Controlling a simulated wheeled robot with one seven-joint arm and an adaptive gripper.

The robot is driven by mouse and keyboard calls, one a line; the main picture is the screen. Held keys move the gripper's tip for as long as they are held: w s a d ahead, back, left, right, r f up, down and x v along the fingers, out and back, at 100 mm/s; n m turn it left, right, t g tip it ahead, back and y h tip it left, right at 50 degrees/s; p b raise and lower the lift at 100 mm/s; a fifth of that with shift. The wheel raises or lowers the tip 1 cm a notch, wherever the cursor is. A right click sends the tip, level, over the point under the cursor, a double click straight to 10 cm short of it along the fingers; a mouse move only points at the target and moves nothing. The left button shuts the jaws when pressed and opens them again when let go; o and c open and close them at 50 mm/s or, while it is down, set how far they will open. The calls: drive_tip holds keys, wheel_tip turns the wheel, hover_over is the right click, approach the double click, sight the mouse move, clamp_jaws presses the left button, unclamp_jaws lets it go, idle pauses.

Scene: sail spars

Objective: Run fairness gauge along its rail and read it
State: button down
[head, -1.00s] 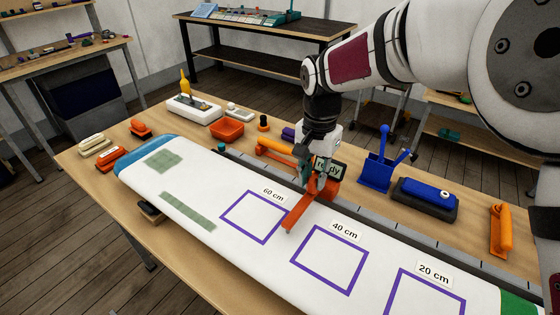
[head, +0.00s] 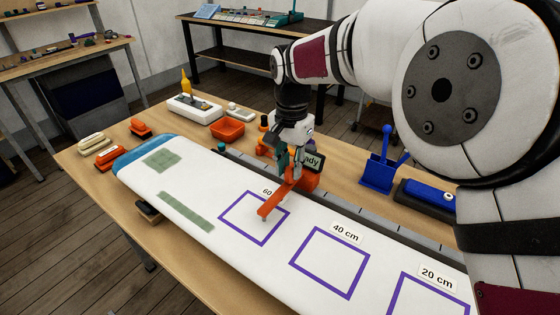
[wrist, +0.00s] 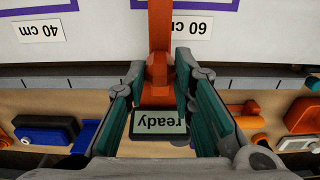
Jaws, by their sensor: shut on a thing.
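The orange fairness gauge (head: 273,202) has an arm reaching over the white sail panel (head: 260,255) and a small display (head: 313,161). The display reads "ready" in the wrist view (wrist: 158,123). My gripper (head: 290,165) is shut on the gauge, its green fingers (wrist: 158,85) on both sides of the orange body. The gauge is at the grey rail (head: 355,207) along the panel's far edge. The arm's tip lies inside the purple square by the 60 cm label (head: 268,191), which the gauge partly covers. More purple squares carry the 40 cm (head: 347,233) and 20 cm (head: 437,276) labels.
Green patches (head: 187,211) lie on the panel's left part, which is otherwise clear.

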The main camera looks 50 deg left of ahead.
drive_tip(key=shift+s+a+b, duration=0.15)
drive_tip(key=shift+s+a, duration=0.05)
drive_tip(key=shift+a, duration=0.55)
drive_tip(key=shift+s+a+b, duration=0.15)
drive_tip(key=shift+a, duration=0.6)
drive_tip(key=shift+a, duration=0.15)
